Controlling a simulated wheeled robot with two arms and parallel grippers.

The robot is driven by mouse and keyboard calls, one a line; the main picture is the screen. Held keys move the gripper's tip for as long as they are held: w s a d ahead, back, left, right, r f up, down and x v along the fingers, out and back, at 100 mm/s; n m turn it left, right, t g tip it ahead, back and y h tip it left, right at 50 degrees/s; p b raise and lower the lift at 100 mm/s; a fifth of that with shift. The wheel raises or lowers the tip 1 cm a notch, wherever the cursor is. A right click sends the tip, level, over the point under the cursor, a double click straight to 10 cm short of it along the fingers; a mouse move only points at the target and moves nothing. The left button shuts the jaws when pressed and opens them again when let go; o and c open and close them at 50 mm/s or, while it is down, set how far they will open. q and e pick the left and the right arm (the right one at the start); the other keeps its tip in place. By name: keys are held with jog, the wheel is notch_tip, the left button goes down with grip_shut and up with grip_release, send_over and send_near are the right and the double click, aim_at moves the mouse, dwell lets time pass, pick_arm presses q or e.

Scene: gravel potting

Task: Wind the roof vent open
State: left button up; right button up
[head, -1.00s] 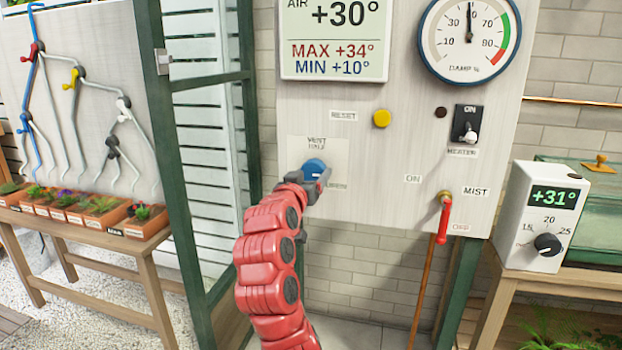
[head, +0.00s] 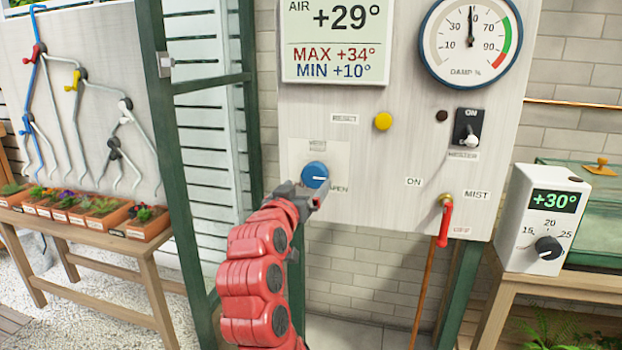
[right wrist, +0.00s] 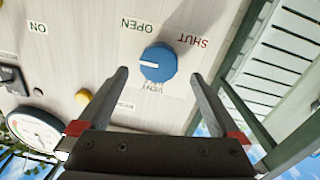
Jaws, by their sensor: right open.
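The blue vent knob (head: 315,175) is on the pale panel, with its white pointer line toward the right, near the OPEN label (head: 338,189). In the right wrist view the knob (right wrist: 158,63) lies just beyond and between the fingertips, its pointer toward the left. The OPEN (right wrist: 137,26) and SHUT (right wrist: 193,41) labels show there too. My right gripper (head: 308,196) is open and empty, in front of and slightly below the knob. Its two spread fingers (right wrist: 160,76) do not appear to grip the knob. My left gripper is out of view. The roof vent itself is not seen.
The panel (head: 400,150) also carries a yellow button (head: 383,121), a heater switch (head: 467,130) and a red mist lever (head: 445,222). A white thermostat box (head: 543,220) stands at the right. A green frame (head: 180,150) and a plant bench (head: 90,232) are at the left.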

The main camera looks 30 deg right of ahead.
jog(key=p+v, duration=0.1)
jog(key=v, duration=1.1)
